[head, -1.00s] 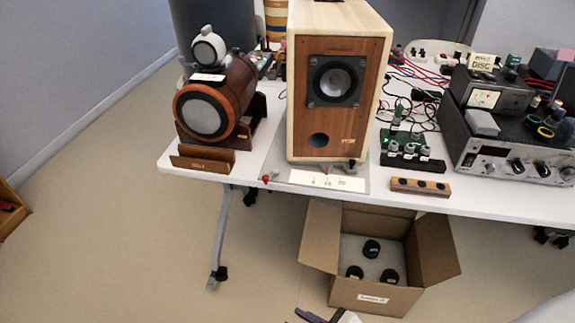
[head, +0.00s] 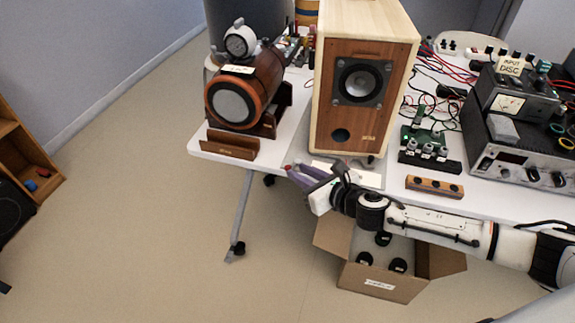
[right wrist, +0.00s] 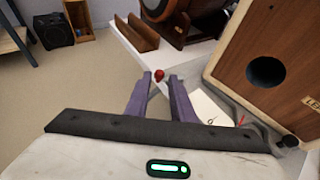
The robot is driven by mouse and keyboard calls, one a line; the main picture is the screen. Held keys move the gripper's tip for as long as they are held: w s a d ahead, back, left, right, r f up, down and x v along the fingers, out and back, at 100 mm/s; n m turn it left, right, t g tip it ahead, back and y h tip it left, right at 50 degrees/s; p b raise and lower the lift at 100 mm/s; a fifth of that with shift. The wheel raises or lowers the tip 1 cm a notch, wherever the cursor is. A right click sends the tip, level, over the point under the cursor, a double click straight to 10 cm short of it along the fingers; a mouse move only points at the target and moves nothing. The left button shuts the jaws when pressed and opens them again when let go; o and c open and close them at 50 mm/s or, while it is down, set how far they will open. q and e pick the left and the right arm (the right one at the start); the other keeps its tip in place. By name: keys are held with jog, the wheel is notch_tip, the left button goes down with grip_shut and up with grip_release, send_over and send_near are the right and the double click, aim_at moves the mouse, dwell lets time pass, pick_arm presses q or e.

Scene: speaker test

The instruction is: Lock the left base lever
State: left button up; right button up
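The speaker (head: 332,125) is a tall wooden box with a driver and a round port, standing on a grey base plate (head: 372,180) at the table's front edge. The left base lever has a red knob (right wrist: 159,75), seen in the right wrist view between or just beyond my fingertips. My right gripper (head: 302,173) has purple fingers at the plate's front left corner. In the right wrist view its fingers (right wrist: 160,79) are apart, with no clear contact on the knob. The gripper hides much of the lever in the head view. A dark knob (right wrist: 287,142) shows at the right.
A round wooden speaker (head: 235,105) on a cradle and a small wooden holder (head: 232,145) stand left of the base. A knob block (head: 435,187) and electronics (head: 520,130) are to the right. An open cardboard box (head: 380,283) is on the floor below.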

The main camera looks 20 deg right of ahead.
aim_at(288, 167)
jog(key=b+x, duration=0.1)
jog(key=x, duration=0.5)
jog(key=shift+w+a+f, duration=0.1)
jog(key=shift+w+f, duration=0.1)
jog(key=shift+w, duration=0.1)
grip_shut()
